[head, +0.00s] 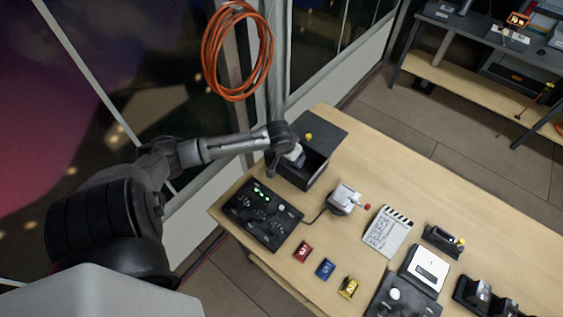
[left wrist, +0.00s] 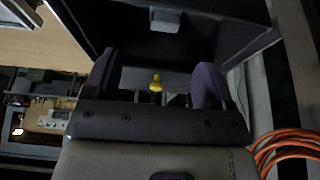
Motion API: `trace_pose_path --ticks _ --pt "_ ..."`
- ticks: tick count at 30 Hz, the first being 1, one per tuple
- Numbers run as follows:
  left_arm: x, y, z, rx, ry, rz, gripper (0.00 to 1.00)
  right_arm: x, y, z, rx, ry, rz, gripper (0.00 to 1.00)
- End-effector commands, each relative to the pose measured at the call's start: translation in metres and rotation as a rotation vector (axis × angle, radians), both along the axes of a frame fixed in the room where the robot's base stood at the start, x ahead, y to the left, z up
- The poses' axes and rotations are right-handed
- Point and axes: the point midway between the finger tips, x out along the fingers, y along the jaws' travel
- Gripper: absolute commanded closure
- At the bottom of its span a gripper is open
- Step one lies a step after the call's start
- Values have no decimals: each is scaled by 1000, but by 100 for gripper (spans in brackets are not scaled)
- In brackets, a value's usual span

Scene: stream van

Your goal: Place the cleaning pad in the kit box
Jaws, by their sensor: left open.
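The kit box (head: 318,175) is a black open box at the table's far left corner. Its dark lid with a yellow knob (head: 308,136) is at its back side. My left gripper (head: 297,157) is over the box opening, pointing down into it. In the left wrist view its two fingers (left wrist: 156,68) are spread, with nothing held between them; the yellow knob shows beyond. A small grey piece (left wrist: 165,20), possibly the cleaning pad, lies inside the dark box (left wrist: 240,45), apart from the fingers. The pad cannot be made out in the head view. My right gripper is not in view.
A black control panel (head: 262,215) with green lights stands in front of the box. A grey device with a red knob (head: 344,197), a clapperboard (head: 388,231) and several small colored blocks are to the right. Orange cable (head: 237,95) hangs behind. The table's far right is clear.

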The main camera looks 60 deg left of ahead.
Motion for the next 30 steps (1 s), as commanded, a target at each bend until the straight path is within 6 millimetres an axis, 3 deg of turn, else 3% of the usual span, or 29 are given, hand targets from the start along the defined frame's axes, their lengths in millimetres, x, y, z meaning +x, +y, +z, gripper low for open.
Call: trace_pose_path --ticks 3,7,12,15,21,30 --pt "-30 -59 -28 -13 45 -127 23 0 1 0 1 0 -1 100" --pt "-79 -145 -48 -17 79 -318 23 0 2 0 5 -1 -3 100" --pt "-140 -229 -38 -12 84 -490 23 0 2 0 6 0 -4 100" --pt "-166 -259 -22 -5 80 -543 23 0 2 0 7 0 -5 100" --pt "-196 -285 3 11 77 -581 23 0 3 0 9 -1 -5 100" --pt "-203 -290 10 17 79 -590 23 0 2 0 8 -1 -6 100"
